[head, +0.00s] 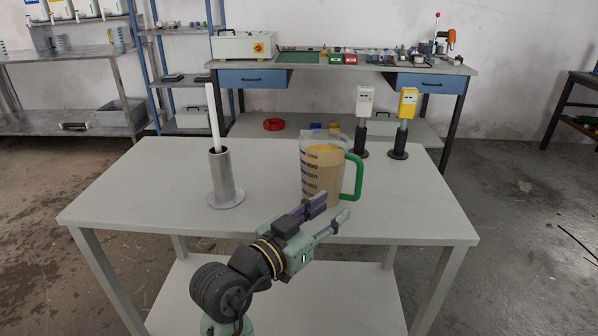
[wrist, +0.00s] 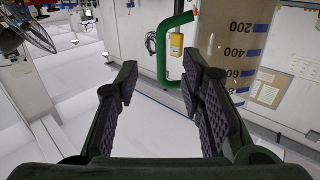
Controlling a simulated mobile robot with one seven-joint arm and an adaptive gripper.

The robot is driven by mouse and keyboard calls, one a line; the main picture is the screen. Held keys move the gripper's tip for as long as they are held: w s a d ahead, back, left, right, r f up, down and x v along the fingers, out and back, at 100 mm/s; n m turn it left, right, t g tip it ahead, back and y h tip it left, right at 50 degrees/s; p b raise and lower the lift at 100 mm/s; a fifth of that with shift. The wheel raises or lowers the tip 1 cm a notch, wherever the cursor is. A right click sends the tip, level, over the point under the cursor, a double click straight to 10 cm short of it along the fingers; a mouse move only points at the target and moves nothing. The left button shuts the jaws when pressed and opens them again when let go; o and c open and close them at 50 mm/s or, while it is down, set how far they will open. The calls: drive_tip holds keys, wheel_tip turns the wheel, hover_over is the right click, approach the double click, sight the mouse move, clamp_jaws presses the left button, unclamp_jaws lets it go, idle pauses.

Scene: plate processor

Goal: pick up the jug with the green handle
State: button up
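The jug (head: 320,170) is a clear measuring jug with dark scale marks and tan contents. It stands upright on the front table. Its green handle (head: 357,180) points right in the head view. My gripper (head: 335,208) is open and empty, in front of the jug's lower right side. Its fingers hide part of the jug's lower edge. In the wrist view the green handle (wrist: 163,55) shows beyond the gap between my open fingertips (wrist: 161,78), and the jug body (wrist: 236,45) is to the right, beyond the right finger.
A metal cylinder on a round base (head: 223,180) holds a white rod at the left of the table (head: 130,190). A white meter (head: 364,102) and a yellow meter (head: 406,104) stand on black posts behind the jug. The table's front right is bare.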

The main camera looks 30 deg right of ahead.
sight(356, 190)
drive_tip(key=x, duration=0.2)
drive_tip(key=p+x, duration=0.1)
drive_tip(key=x, duration=0.1)
drive_tip(key=shift+s+d+r, duration=0.15)
drive_tip(key=shift+s, duration=0.1)
drive_tip(key=shift+w+p+x, duration=0.15)
drive_tip(key=shift+p+x, duration=0.35)
drive_tip(key=shift+x, duration=1.1)
drive_tip(key=shift+w+p+x, duration=0.15)
drive_tip(key=shift+p+x, duration=0.35)
drive_tip(key=shift+x, duration=1.05)
clamp_jaws()
drive_tip(key=shift+f, duration=0.25)
drive_tip(key=shift+r, duration=0.1)
